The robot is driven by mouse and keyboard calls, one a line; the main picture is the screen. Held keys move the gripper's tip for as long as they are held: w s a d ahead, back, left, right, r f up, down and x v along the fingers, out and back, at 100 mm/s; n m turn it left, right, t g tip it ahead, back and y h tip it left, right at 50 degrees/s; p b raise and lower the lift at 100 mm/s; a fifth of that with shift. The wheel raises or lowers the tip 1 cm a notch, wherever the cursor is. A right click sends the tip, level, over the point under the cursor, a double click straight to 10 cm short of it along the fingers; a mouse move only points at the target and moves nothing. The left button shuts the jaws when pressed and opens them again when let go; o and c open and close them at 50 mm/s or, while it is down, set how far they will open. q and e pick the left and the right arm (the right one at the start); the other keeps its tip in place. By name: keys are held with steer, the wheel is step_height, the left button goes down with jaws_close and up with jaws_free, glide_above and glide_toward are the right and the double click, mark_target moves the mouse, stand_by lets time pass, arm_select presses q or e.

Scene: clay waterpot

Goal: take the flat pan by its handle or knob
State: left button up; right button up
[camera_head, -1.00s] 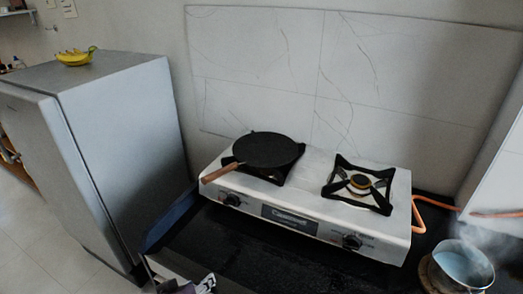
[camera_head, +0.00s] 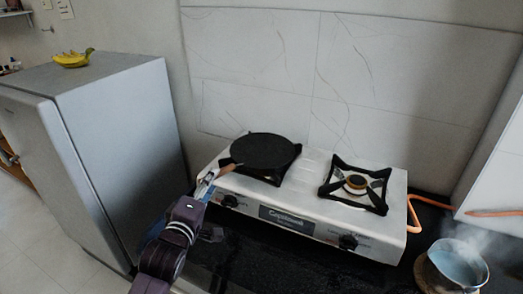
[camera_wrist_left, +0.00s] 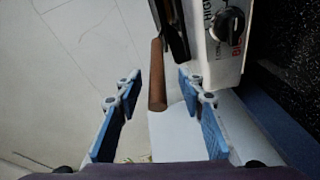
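The flat black pan (camera_head: 265,151) sits on the left burner of the stove. Its brown wooden handle (camera_head: 228,169) points to the front left, past the stove's edge. My left gripper (camera_head: 208,182) is at the outer end of the handle. In the left wrist view the blue fingers (camera_wrist_left: 160,88) are spread wide, with the handle (camera_wrist_left: 157,76) reaching in between their tips. A gap shows on both sides of the handle, with the right finger nearer. My right gripper is in neither view.
The white stove (camera_head: 300,214) has an empty right burner (camera_head: 356,183). A steaming pot (camera_head: 459,265) stands at the far right beside an orange hose (camera_head: 413,214). A grey fridge (camera_head: 120,130) with bananas (camera_head: 73,58) on top stands close on the left.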

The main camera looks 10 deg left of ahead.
arm_select(q)
steer(key=shift+w+d, duration=0.15)
steer(key=shift+w, duration=0.75)
steer(key=shift+w+d, duration=0.15)
steer(key=shift+w, duration=0.7)
steer(key=shift+c, duration=0.6)
steer(key=shift+s, duration=0.1)
jaws_close()
steer(key=shift+r, duration=0.3)
